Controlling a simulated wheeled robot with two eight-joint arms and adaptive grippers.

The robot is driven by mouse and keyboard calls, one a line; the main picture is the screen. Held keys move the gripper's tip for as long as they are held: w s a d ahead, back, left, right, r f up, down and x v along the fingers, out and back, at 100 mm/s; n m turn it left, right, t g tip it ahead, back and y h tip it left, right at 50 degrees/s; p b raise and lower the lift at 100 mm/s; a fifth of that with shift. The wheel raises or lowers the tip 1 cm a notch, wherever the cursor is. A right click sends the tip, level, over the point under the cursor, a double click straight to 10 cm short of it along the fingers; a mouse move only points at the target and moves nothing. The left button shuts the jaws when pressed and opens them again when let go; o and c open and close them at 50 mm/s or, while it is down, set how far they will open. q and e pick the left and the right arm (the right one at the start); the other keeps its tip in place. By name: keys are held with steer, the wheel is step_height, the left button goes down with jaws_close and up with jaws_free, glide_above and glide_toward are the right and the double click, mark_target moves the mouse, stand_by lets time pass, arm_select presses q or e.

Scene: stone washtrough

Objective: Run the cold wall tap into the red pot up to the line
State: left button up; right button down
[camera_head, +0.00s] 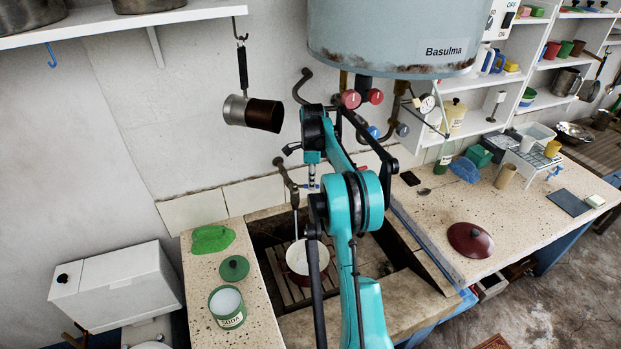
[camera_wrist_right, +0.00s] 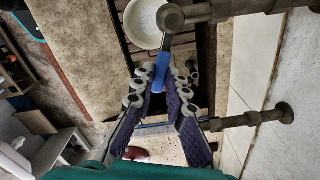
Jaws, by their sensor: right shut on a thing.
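The red pot (camera_head: 318,259) stands on the slats in the trough below the wall tap (camera_head: 291,188); its pale inside also shows in the wrist view (camera_wrist_right: 144,22). A pale vertical streak runs from the spout towards the pot; I cannot tell whether it is water. The fill line cannot be made out. My right gripper (camera_head: 312,184) reaches down at the tap, partly hidden by my arm. In the wrist view its fingers (camera_wrist_right: 163,78) are shut on the blue tap lever (camera_wrist_right: 160,72). My left gripper is out of view.
On the left ledge are a green cloth (camera_head: 211,239), a green lid (camera_head: 234,268) and an open soda tin (camera_head: 228,308). A saucepan (camera_head: 252,112) hangs above, and a grey heater (camera_head: 390,35) is overhead. A dark red lid (camera_head: 470,240) lies on the right counter.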

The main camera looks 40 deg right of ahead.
steer(key=shift+r, duration=0.1)
steer(key=c, duration=1.5)
jaws_free()
steer(key=shift+c, duration=0.2)
step_height(320, 180, up, 12)
steer(key=shift+w, duration=0.15)
